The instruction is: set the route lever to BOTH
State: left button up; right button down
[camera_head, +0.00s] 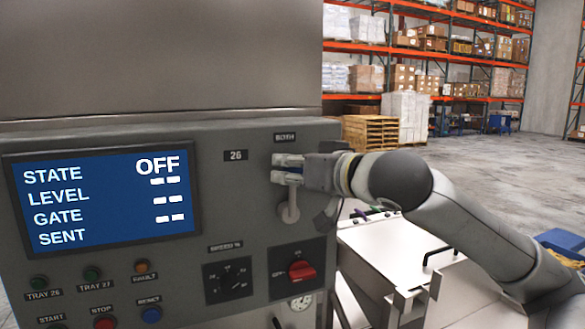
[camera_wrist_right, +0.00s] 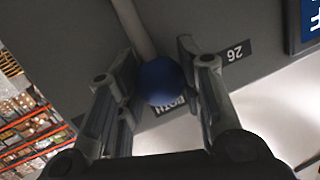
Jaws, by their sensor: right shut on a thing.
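The route lever (camera_head: 290,205) is on the grey control panel, right of the screen. Its grey shaft runs straight up from the pivot toward the BOTH label (camera_head: 285,137). Its blue ball knob (camera_wrist_right: 161,82) shows in the right wrist view, partly over the BOTH label. My right gripper (camera_head: 284,169) is shut on the knob, with a finger on either side; it also shows in the right wrist view (camera_wrist_right: 158,88). In the head view the fingers hide the knob. The 26 label (camera_head: 236,155) sits up and left of the lever. My left gripper is not in view.
The screen (camera_head: 100,195) reads STATE OFF. Below the lever are a speed dial (camera_head: 228,281) and a red rotary switch (camera_head: 301,270). Several buttons line the panel's lower left. A pale metal cabinet (camera_head: 385,250) stands at right, under my right arm. Open floor lies beyond.

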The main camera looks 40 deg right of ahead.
jog(key=shift+r, duration=0.15)
jog(key=c, duration=1.3)
grip_release()
jog(key=shift+o, duration=1.3)
jog(key=shift+d, duration=0.1)
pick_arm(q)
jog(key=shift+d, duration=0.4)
pick_arm(e)
jog(key=shift+o, duration=0.4)
jog(key=shift+s, duration=0.15)
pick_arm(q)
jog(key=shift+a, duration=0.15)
pick_arm(e)
jog(key=s+r, duration=0.1)
jog(key=s, duration=1)
jog(key=shift+s+r, duration=0.3)
